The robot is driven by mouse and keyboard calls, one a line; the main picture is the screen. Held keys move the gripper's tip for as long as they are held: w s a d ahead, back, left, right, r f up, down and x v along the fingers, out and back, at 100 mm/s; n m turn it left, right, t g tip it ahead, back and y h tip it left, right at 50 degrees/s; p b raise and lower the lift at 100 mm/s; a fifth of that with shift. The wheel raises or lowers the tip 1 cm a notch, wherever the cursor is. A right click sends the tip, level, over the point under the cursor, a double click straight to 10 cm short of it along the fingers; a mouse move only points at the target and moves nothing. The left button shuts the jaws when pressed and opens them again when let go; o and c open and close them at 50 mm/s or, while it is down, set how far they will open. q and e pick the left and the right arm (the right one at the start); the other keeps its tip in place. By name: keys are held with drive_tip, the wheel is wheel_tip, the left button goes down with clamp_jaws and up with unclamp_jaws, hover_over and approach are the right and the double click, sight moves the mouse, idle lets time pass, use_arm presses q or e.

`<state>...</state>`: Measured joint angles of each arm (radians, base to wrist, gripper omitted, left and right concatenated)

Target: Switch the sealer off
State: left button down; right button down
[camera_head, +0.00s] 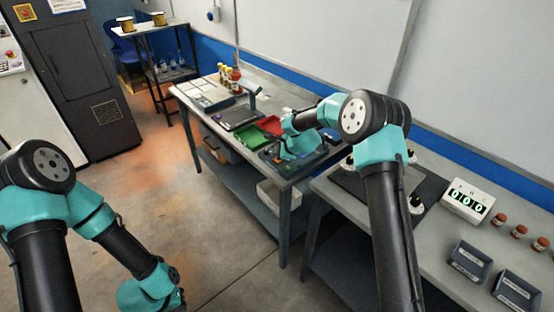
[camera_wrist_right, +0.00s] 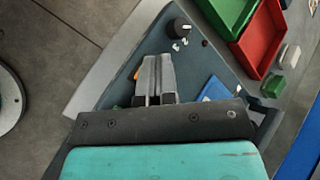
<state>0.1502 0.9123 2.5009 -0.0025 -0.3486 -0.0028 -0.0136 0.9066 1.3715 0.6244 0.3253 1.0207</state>
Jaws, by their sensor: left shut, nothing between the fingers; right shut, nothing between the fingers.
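The sealer appears to be the dark slate-coloured unit (camera_head: 291,171) at the near end of the back bench, beside the red and green trays. In the right wrist view its panel (camera_wrist_right: 205,62) carries a black round knob (camera_wrist_right: 183,27) and a blue patch (camera_wrist_right: 215,90). My right gripper (camera_wrist_right: 154,58) is shut and empty over this panel; whether it touches is unclear. A small orange part (camera_wrist_right: 138,73), possibly a switch, shows just left of the fingers, partly hidden by them. My left gripper (camera_head: 176,299) hangs low at the picture's bottom, shut and away from the benches.
A green tray (camera_head: 252,134) and a red tray (camera_head: 270,124) lie beyond the sealer. A nearer bench to the right holds a white box with a green display (camera_head: 467,201), several brown-capped jars and dark bins (camera_head: 468,262). Floor between the arms is clear.

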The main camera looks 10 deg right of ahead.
sight(277, 161)
drive_tip(key=shift+r, duration=0.1)
wheel_tip(277, 161, up, 6)
drive_tip(key=shift+f, duration=0.1)
idle(0.8)
idle(0.4)
drive_tip(key=shift+s+a+n, duration=0.1)
drive_tip(key=shift+s+n, duration=0.2)
drive_tip(key=shift+n, duration=0.1)
drive_tip(key=s+a+f+n+h, duration=0.1)
drive_tip(key=s+a+f+n, duration=0.1)
drive_tip(key=s+n, duration=0.55)
drive_tip(key=s+a+f+n, duration=0.2)
drive_tip(key=s+n, duration=0.5)
drive_tip(key=n, duration=0.2)
drive_tip(key=s+d+f+g, duration=0.3)
drive_tip(key=s+f, duration=0.7)
drive_tip(key=s, duration=0.4)
drive_tip(key=s+d+f+g+h, duration=0.1)
drive_tip(key=s+d+f+g, duration=0.2)
drive_tip(key=s+f, duration=0.8)
drive_tip(key=s+d, duration=0.2)
drive_tip(key=s, duration=0.1)
drive_tip(key=shift+s+d, duration=0.4)
